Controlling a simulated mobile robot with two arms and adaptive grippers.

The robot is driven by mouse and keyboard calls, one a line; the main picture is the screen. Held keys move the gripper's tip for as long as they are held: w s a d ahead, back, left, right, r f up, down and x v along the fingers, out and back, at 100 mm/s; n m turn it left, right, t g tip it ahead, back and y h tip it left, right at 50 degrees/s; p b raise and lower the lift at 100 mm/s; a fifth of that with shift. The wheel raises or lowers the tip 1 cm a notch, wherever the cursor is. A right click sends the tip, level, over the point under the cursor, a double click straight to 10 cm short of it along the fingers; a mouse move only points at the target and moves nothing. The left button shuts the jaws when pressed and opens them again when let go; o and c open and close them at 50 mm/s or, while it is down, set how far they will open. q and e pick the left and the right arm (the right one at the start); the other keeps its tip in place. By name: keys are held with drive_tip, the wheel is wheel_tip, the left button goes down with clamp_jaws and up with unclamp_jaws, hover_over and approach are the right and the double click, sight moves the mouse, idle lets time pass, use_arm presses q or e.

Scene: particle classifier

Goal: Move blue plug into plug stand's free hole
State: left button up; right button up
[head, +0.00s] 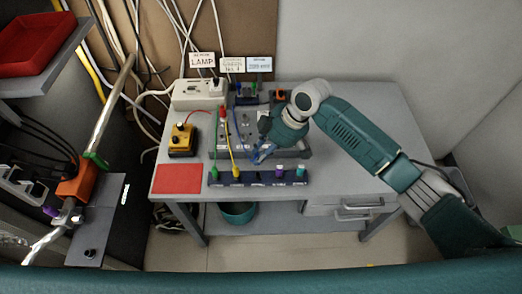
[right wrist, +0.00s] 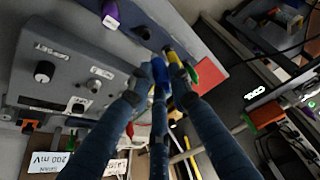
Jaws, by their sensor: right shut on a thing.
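The plug stand (head: 258,184) is a dark blue bar along the table's front. It holds a green plug (head: 214,173), a yellow plug (head: 236,172), a purple plug (head: 279,170) and a teal plug (head: 300,171). In the right wrist view, the stand (right wrist: 125,42) shows an empty dark hole between the purple plug (right wrist: 110,12) and the yellow plug (right wrist: 172,55). My right gripper (right wrist: 158,82) is shut on the blue plug (right wrist: 159,70), near the stand's middle. In the head view, this gripper (head: 261,156) largely hides the blue plug. My left gripper is not in view.
A grey panel (head: 290,154) with knobs and cables stands behind the stand. A yellow box (head: 181,139) and a red sheet (head: 178,179) lie to the left. A white power strip (head: 195,94) is at the back. The table's right side (head: 360,180) is clear.

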drive_tip(key=shift+f+b, duration=0.95)
drive_tip(key=shift+f, duration=1.2)
drive_tip(key=shift+p, duration=0.4)
drive_tip(key=shift+p, duration=0.55)
drive_tip(key=shift+f+b, duration=0.8)
drive_tip(key=shift+f, duration=0.7)
drive_tip(key=o, duration=1)
